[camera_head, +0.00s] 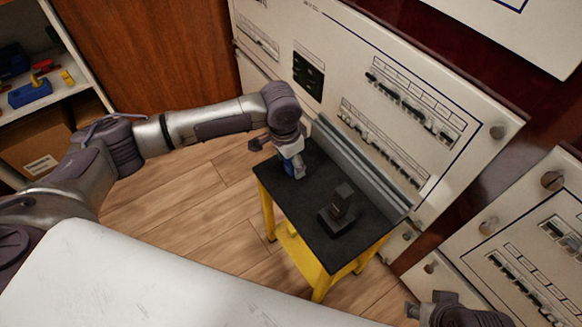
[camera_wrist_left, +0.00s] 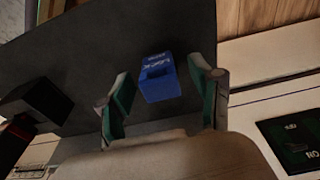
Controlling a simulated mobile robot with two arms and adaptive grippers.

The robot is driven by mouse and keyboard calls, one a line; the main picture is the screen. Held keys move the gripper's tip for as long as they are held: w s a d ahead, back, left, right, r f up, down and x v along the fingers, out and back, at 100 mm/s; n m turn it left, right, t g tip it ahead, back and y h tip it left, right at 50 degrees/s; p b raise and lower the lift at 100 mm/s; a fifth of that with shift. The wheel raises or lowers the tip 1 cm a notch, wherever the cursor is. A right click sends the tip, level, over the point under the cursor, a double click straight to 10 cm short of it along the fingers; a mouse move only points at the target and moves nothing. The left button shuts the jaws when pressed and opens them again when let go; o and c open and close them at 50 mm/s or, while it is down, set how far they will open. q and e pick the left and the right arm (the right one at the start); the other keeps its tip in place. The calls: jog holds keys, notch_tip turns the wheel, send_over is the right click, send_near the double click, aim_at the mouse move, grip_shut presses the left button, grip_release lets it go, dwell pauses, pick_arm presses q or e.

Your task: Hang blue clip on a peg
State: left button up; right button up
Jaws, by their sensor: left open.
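The blue clip (camera_wrist_left: 160,78) is a small block with white lettering and a square opening, on the dark tabletop (camera_wrist_left: 110,40). My left gripper (camera_wrist_left: 162,85) is open, with one green-padded finger on each side of the clip and visible gaps between. I cannot make out a peg in either view.
A dark block on a base (camera_head: 342,208) stands on the yellow-legged table (camera_head: 372,238). A grey rail (camera_head: 360,165) runs along its back edge, close to the white breaker panels (camera_head: 395,65). A shelf (camera_head: 70,82) with small coloured items stands far left.

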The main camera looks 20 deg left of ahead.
pick_arm(q)
jog(key=shift+f, duration=0.2)
jog(key=c, duration=1.2)
jog(key=shift+r, duration=0.1)
jog(key=shift+r+p, duration=0.3)
jog(key=shift+r, duration=0.25)
notch_tip(320, 180, up, 3)
jog(key=shift+f+p, duration=0.2)
jog(key=shift+p, duration=0.35)
jog(key=shift+d+r, duration=0.55)
jog(key=d+r+p, duration=0.2)
jog(key=d+r, duration=0.4)
jog(key=d, duration=0.4)
jog(key=shift+s+d, duration=0.3)
pick_arm(e)
jog(key=s+x, duration=0.1)
jog(key=x, duration=0.8)
jog(key=shift+f+g, duration=0.25)
jog(key=shift+g, duration=0.05)
pick_arm(q)
jog(key=shift+p, duration=0.3)
pick_arm(e)
jog(key=shift+a, duration=0.1)
